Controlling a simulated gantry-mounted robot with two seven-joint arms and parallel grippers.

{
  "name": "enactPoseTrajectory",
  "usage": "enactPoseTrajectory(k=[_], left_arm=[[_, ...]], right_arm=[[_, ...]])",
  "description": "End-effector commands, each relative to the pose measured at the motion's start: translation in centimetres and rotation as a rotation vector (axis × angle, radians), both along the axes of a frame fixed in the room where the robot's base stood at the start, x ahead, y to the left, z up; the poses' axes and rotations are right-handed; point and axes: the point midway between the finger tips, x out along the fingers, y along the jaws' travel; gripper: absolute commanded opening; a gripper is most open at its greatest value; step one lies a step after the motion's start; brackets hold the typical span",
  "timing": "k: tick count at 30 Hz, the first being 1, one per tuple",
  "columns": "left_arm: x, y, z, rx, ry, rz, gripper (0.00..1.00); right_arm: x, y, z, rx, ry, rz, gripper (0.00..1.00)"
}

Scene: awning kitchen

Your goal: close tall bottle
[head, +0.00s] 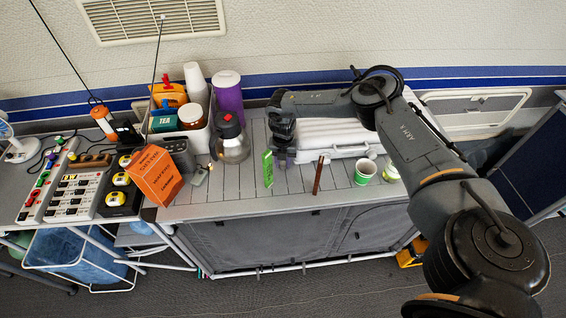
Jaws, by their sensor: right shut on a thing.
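My right gripper (281,155) reaches in from the right and points down over the grey slatted counter. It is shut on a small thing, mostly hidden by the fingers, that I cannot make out. A clear glass bottle (231,150) with a dark top and a red piece on it stands upright to the left of the gripper, apart from it. A purple container (228,96) with a pale lid stands behind that bottle. I cannot tell which of these is the tall bottle. My left gripper is not in view.
A green upright piece (268,169) is close to the gripper's left. A brown stick (318,175), a green cup (365,171) and a white case (330,138) are to its right. An orange box (155,175) stands left. The counter's front middle is mostly clear.

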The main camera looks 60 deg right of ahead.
Motion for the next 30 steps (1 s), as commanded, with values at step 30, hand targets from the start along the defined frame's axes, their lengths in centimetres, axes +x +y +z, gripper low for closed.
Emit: enactPoseTrajectory(k=[30], left_arm=[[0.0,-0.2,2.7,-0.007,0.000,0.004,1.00]], right_arm=[[-10.0,-1.0,9.8,0.000,-0.001,0.000,0.03]])
